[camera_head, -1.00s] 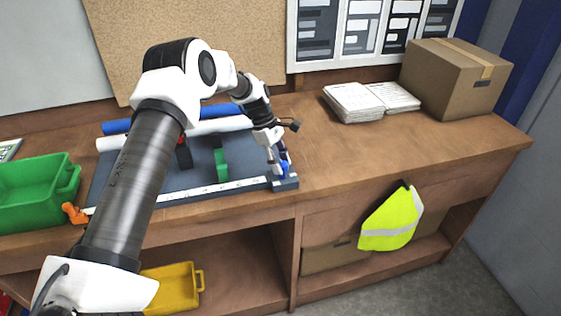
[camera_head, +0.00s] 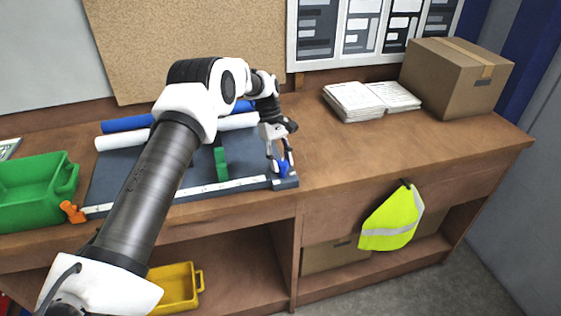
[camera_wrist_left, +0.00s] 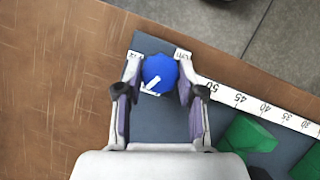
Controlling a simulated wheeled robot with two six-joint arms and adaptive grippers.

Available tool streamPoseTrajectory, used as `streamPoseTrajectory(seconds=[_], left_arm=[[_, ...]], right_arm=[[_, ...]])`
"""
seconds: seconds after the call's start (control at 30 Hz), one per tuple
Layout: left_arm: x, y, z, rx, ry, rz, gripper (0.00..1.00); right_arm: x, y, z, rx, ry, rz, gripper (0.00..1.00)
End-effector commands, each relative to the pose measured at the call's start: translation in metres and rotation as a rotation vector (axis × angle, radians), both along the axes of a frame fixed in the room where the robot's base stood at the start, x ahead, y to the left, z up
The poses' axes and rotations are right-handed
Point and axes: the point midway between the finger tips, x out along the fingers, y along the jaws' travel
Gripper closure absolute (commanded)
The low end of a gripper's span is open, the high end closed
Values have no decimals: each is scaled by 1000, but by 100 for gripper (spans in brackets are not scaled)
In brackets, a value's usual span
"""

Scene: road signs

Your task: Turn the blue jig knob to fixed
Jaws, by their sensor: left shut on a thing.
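The blue jig knob (camera_head: 284,171) sits at the right front corner of the grey jig board (camera_head: 240,191) on the bench. In the left wrist view the knob (camera_wrist_left: 160,70) is round with a scalloped edge, and its white pointer line slants toward the lower left of that picture. Small white labels lie around it, too small to read surely. My left gripper (camera_wrist_left: 158,64) is shut on the knob, one finger on each side. In the head view the gripper (camera_head: 279,163) reaches down to it from above. My right gripper is not in view.
A white ruler strip (camera_head: 225,188) runs along the board's front edge. A green block (camera_head: 221,164) stands on the board, with blue and white rolls (camera_head: 124,139) behind. A green bin (camera_head: 35,195) and orange clamp (camera_head: 72,212) are at left.

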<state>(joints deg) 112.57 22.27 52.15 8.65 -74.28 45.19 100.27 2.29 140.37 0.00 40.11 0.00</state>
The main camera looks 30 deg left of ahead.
Motion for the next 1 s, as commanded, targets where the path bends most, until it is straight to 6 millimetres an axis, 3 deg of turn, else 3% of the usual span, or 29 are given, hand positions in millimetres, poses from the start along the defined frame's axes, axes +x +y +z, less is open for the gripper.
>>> streamPoseTrajectory(seconds=[1.0], left_arm=[[4, -3, 2, 2, -6, -932, 96]], right_arm=[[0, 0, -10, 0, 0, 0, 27]])
